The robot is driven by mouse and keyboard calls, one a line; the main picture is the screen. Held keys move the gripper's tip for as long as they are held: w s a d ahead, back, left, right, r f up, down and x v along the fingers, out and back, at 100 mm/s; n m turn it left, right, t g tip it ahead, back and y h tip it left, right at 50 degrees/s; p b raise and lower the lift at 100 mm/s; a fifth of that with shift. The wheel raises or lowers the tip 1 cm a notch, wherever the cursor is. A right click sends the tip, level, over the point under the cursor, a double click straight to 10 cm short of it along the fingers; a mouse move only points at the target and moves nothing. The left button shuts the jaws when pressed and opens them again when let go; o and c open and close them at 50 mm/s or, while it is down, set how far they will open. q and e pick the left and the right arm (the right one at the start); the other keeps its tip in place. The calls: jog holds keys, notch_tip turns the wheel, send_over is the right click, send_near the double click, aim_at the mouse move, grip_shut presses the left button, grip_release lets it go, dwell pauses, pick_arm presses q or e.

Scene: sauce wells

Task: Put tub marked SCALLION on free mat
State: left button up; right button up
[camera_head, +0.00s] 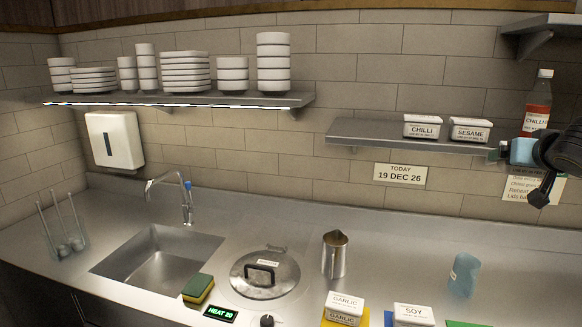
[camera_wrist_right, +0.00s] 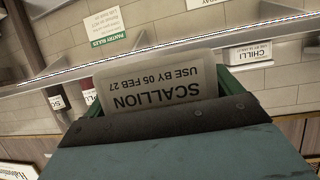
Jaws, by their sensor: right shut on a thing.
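My right gripper (camera_head: 522,151) is at the right edge of the head view, raised beside the right end of the small wall shelf. It is shut on the tub marked SCALLION (camera_wrist_right: 155,85), whose label reads upside down in the right wrist view. In the head view the held tub cannot be made out clearly. A green mat (camera_head: 462,323) shows at the bottom edge, and its visible part is bare. The tub marked GARLIC (camera_head: 344,307) stands on a yellow mat (camera_head: 364,317). The tub marked SOY (camera_head: 413,314) stands on a blue mat (camera_head: 388,318). My left gripper is out of view.
The small shelf (camera_head: 365,135) bears tubs marked CHILLI (camera_head: 422,127) and SESAME (camera_head: 470,130), and a red bottle (camera_head: 537,104). A bluish cup (camera_head: 464,274) and a metal jug (camera_head: 335,254) stand on the counter behind the mats. A lidded pot (camera_head: 264,273) is to their left.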

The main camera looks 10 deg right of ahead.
jog(key=s+a+f+n+t+y+b, duration=0.1)
jog(key=a+f, duration=0.3)
jog(key=f, duration=0.7)
jog(key=s+a+f+n+y+b, duration=0.15)
jog(key=a+f, duration=0.25)
jog(key=f, duration=0.6)
jog(key=s+a+f+n+t+y+b, duration=0.15)
jog(key=a+f, duration=0.25)
jog(key=f, duration=0.7)
jog(key=a+f+n+y+b, duration=0.25)
jog(key=a+f, duration=0.25)
jog(key=a, duration=0.8)
jog(key=s+a+r+y+b, duration=0.1)
jog(key=a+r+b, duration=0.1)
jog(key=a, duration=1.4)
jog(key=shift+s+r, duration=0.35)
jog(key=shift+r, duration=0.3)
